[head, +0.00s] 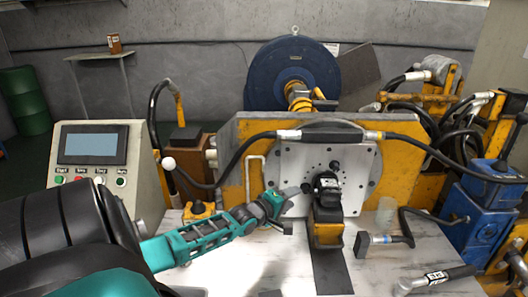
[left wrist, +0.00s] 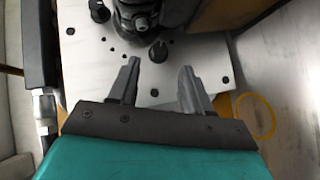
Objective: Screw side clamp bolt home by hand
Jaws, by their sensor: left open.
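The grey mounting plate (head: 357,160) stands upright on the yellow fixture. A dark hydraulic motor (head: 327,190) sits against it above a yellow block (head: 328,234). A black knob-headed side clamp bolt (head: 305,187) is at the motor's left; it also shows in the left wrist view (left wrist: 158,52). A second black bolt (head: 334,165) is above the motor, also seen in the left wrist view (left wrist: 99,11). My left gripper (head: 287,195) points right, just left of the side bolt. In the left wrist view its fingers (left wrist: 160,75) are apart and empty, with the bolt just beyond the gap. The right gripper is not visible.
A black hose (head: 230,165) arches left of the plate. A control panel (head: 92,160) stands at left. On the bench at right are a hose fitting (head: 385,239), a clear cup (head: 386,211) and a torque tool (head: 437,279). A blue unit (head: 488,200) stands farther right.

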